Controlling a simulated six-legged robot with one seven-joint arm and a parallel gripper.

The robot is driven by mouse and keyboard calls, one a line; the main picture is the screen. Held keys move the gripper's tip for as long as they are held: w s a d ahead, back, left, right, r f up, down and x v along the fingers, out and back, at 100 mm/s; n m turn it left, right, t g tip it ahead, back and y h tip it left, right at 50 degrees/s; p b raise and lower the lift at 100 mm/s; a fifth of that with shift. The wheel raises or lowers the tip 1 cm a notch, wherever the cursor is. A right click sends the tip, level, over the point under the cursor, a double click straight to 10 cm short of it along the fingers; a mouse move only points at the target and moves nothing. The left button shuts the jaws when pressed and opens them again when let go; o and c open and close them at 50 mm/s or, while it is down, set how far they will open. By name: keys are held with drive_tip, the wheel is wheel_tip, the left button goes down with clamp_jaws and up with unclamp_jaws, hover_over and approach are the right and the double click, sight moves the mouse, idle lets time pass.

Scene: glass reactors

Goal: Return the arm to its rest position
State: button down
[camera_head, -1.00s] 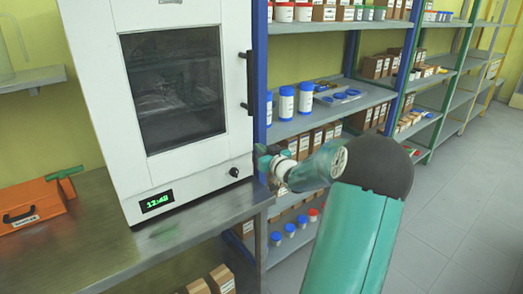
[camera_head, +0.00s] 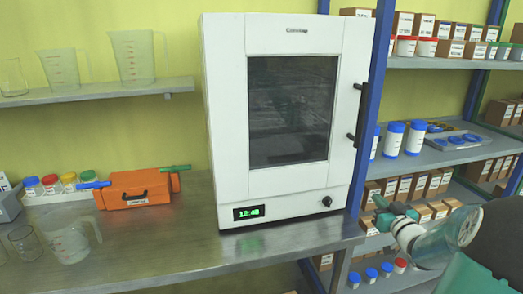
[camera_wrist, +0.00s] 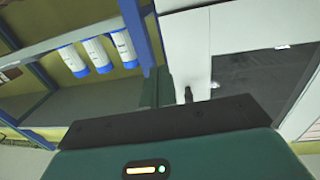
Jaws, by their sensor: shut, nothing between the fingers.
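My gripper (camera_head: 380,210) is at the right of the head view, in front of the shelf rack and just right of the white oven. It is shut and empty, and it points left toward the oven's lower right side. My green arm comes in from the lower right corner.
The white oven (camera_head: 215,120), door shut, stands on a metal bench (camera_head: 190,245). An orange case (camera_head: 140,189) and a measuring jug (camera_head: 70,240) are to its left. A shelf rack (camera_head: 440,62) holds bottles (camera_head: 393,140) and boxes close to my arm.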

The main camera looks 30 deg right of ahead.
drive_tip(key=w+a+r+n+g, duration=0.1)
drive_tip(key=w+a+r+g, duration=0.15)
drive_tip(key=a, duration=0.85)
drive_tip(key=w+a+r+g, duration=0.2)
drive_tip(key=w+a+g, duration=0.2)
drive_tip(key=a, duration=0.6)
drive_tip(key=s+a+n+g+y, duration=0.1)
drive_tip(key=s+a+g+y, duration=0.1)
drive_tip(key=s+a, duration=0.7)
drive_tip(key=s+a+f+n+g+y, duration=0.1)
drive_tip(key=s+a+g+y, duration=0.2)
drive_tip(key=s+a, duration=0.6)
drive_tip(key=a, duration=0.8)
drive_tip(key=shift+s+f+n+y, duration=0.15)
drive_tip(key=shift+f+n+y, duration=0.05)
drive_tip(key=shift+n+y, duration=0.2)
drive_tip(key=shift+d, duration=0.15)
